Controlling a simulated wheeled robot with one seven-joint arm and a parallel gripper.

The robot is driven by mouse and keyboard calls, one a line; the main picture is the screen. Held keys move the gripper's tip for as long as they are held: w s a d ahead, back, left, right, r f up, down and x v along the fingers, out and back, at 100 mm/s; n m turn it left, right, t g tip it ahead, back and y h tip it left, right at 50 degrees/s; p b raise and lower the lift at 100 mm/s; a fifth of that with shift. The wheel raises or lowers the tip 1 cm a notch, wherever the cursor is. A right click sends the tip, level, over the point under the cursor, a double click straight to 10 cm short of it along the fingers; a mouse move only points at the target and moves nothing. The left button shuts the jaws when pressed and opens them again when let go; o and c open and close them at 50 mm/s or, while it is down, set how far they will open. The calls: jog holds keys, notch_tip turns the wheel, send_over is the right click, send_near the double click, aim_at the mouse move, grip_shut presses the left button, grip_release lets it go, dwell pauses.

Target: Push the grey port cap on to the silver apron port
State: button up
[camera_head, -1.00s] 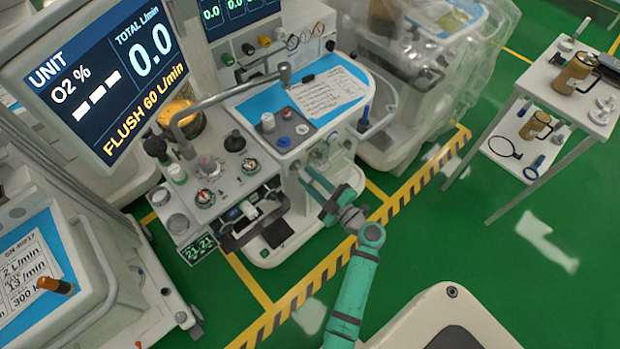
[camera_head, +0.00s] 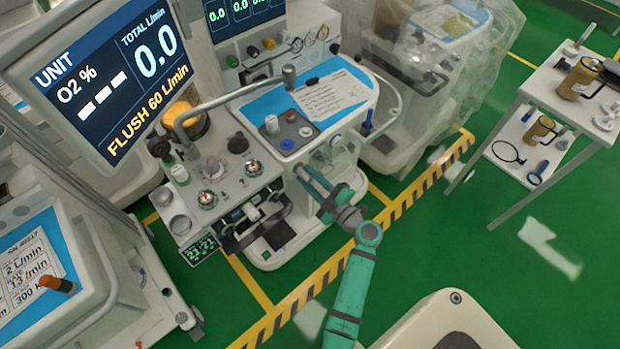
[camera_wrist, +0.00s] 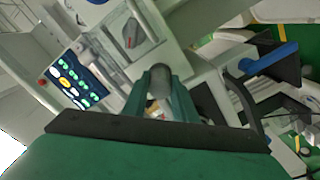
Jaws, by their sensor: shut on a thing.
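My gripper (camera_head: 302,177) is at the front of the middle anaesthesia cart (camera_head: 345,120), just below its blue-topped work surface. In the wrist view my gripper (camera_wrist: 160,92) is shut on a grey rounded piece, which I take as the grey port cap (camera_wrist: 160,80). It points toward the cart's pale front. I cannot pick out the silver apron port for certain in either view, and whether the cap touches anything cannot be told.
A large screen (camera_head: 100,75) stands at the left. A bent grey rail (camera_head: 225,98) and a knobbed panel (camera_head: 215,175) lie left of the gripper. A white side table (camera_head: 545,85) with mugs stands at the right. The green floor (camera_head: 470,260) in front is clear.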

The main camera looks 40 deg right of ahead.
jog(key=shift+w, duration=0.4)
jog(key=o, duration=1.1)
jog(key=shift+s, duration=0.1)
jog(key=s, duration=1)
jog(key=shift+s+d, duration=0.3)
jog(key=shift+d, duration=0.05)
